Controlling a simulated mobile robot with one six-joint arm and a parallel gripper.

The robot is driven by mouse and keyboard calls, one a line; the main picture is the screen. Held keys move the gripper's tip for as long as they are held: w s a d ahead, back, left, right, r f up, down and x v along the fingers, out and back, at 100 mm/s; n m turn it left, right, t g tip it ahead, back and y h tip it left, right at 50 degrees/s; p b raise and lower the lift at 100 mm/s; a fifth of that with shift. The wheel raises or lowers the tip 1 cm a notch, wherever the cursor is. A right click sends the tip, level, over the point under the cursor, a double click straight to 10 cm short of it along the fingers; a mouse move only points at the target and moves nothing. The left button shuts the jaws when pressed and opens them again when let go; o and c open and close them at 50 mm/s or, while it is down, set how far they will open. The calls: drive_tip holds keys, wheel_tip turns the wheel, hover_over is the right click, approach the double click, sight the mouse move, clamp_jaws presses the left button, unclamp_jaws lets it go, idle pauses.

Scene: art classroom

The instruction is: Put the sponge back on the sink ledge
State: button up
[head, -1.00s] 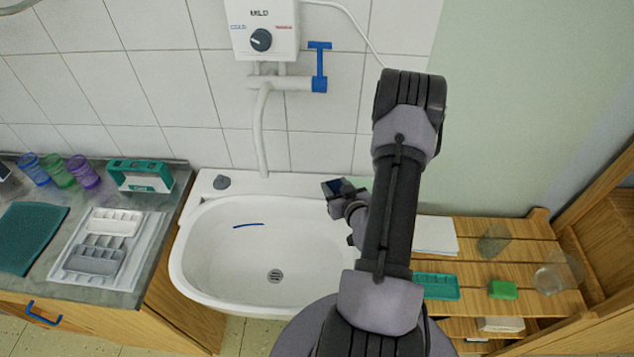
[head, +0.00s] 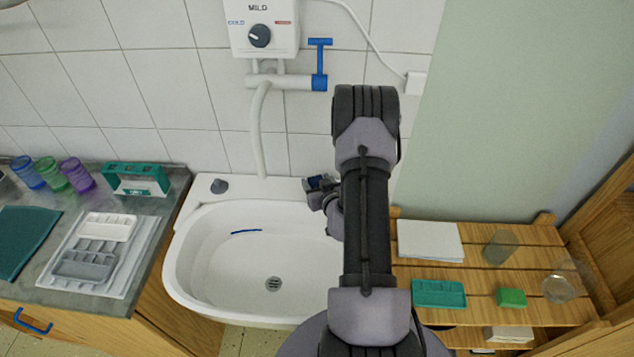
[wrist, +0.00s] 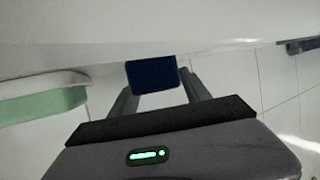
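A small dark blue block, which I take to be the sponge (wrist: 152,76), sits between the two fingers of my gripper (wrist: 153,88) in the wrist view. The fingers touch its sides. In the head view, my gripper (head: 318,188) is over the back right part of the white sink, and the blue block (head: 317,182) shows at its tip. The sink ledge (head: 260,187) runs along the tiled wall. I cannot tell whether the block touches the ledge. My arm hides the sink's right end.
A grey knob (head: 219,186) stands at the ledge's left end, and the white spout (head: 258,135) hangs above its middle. A pale green thing with a white rim (wrist: 40,105) is at left in the wrist view. A wooden shelf (head: 490,275) holding a green block (head: 510,298) stands right.

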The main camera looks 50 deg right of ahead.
drive_tip(key=shift+o, duration=0.5)
drive_tip(key=shift+r, duration=0.1)
drive_tip(key=shift+s+a+r, duration=0.1)
drive_tip(key=shift+s+r, duration=0.05)
drive_tip(key=shift+r, duration=0.05)
drive_tip(key=p+v, duration=0.2)
drive_tip(key=v, duration=0.9)
drive_tip(key=shift+s+a+p, duration=0.2)
drive_tip(key=shift+s+p, duration=0.05)
drive_tip(key=shift+p, duration=0.15)
